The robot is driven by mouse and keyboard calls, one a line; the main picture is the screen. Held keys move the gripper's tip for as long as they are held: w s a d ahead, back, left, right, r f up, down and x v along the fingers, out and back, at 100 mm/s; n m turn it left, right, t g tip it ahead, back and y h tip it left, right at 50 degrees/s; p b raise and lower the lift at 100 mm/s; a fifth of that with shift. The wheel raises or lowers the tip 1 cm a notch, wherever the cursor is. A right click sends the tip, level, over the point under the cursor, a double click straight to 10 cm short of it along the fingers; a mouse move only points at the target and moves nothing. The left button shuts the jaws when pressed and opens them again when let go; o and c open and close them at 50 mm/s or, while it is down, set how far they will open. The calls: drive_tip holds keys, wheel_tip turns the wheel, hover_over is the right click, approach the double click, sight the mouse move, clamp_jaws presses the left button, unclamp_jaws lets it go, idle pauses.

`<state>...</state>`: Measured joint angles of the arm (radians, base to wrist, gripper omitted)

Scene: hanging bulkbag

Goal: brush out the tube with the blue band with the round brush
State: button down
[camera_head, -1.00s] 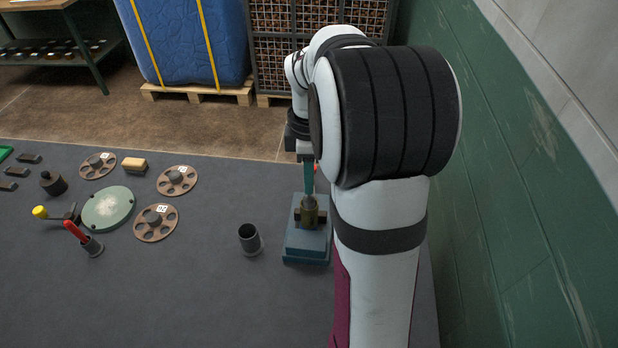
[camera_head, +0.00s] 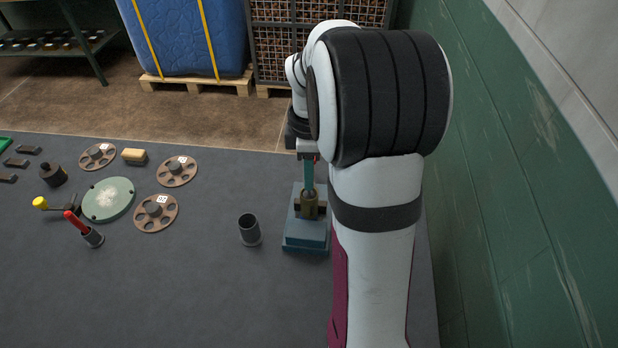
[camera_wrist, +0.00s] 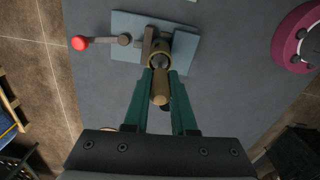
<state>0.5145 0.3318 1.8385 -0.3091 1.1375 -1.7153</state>
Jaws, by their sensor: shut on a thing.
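My gripper (camera_wrist: 161,88) points down over a blue-grey stand (camera_head: 304,242) and is shut on a brown, rounded handle, apparently the round brush's (camera_wrist: 160,92). In the wrist view, the handle's far end meets the mouth of an olive-brown tube (camera_wrist: 157,59) clamped on the stand. I cannot tell how deep any bristles are in it. The tube also shows below my fingers in the head view (camera_head: 309,207). No blue band can be made out on it. A lever with a red knob (camera_wrist: 80,43) sticks out from the stand's clamp.
A dark open tube (camera_head: 249,231) stands left of the stand. Farther left are a red-handled tool in a cup (camera_head: 90,235), a yellow-knobbed lever (camera_head: 40,203), a pale green disc (camera_head: 108,200) and several brown hand wheels (camera_head: 156,212). A green wall (camera_head: 500,200) rises close on the right.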

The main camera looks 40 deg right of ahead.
drive_tip(key=shift+r, duration=1.1)
wheel_tip(320, 180, up, 8)
drive_tip(key=shift+r, duration=0.25)
drive_tip(key=shift+f, duration=0.1)
